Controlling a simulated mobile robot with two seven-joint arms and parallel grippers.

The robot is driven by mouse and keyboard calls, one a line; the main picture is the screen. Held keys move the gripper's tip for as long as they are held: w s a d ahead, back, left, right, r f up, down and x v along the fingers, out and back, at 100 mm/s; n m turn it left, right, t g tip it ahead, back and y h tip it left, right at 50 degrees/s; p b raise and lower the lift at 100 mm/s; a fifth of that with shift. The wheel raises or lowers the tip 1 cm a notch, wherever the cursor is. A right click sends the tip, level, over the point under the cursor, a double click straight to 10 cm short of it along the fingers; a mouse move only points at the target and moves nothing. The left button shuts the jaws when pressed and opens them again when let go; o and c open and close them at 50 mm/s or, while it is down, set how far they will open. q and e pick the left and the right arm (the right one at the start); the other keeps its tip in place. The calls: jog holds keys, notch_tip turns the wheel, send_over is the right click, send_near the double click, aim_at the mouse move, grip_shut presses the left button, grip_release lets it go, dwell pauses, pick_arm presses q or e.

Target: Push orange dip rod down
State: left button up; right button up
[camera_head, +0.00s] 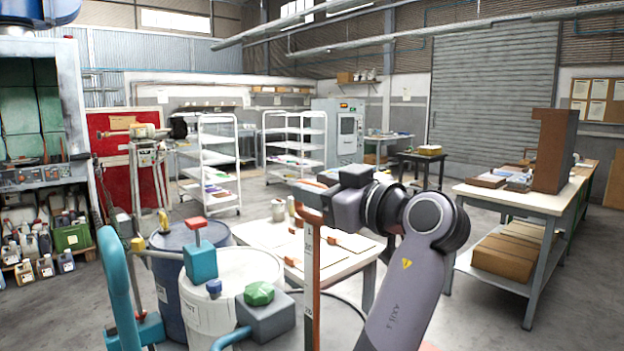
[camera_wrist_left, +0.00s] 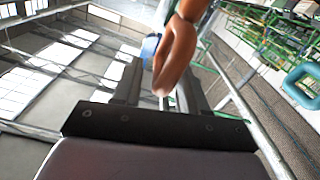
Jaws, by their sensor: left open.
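The orange dip rod (camera_head: 312,262) stands upright in the front middle of the head view, with a pale marked scale along it. Its lower end runs out of the bottom of the picture. My left gripper (camera_head: 322,191) is at the rod's top, pointing left, and partly hides it. In the left wrist view, an orange loop (camera_wrist_left: 175,58) at the end of the rod lies between or just in front of the open fingers of my left gripper (camera_wrist_left: 160,62). I cannot tell whether they touch. My right gripper is not in view.
A blue drum (camera_head: 170,262) and a white drum (camera_head: 232,275) stand left of the rod, with a teal pump fitting (camera_head: 200,262) and a grey block with a green knob (camera_head: 266,315). A low white table (camera_head: 262,236) is behind. A workbench (camera_head: 520,197) stands right.

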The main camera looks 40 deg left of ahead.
pick_arm(q)
jog(key=shift+w+a, duration=0.15)
jog(key=shift+a, duration=0.75)
grip_shut()
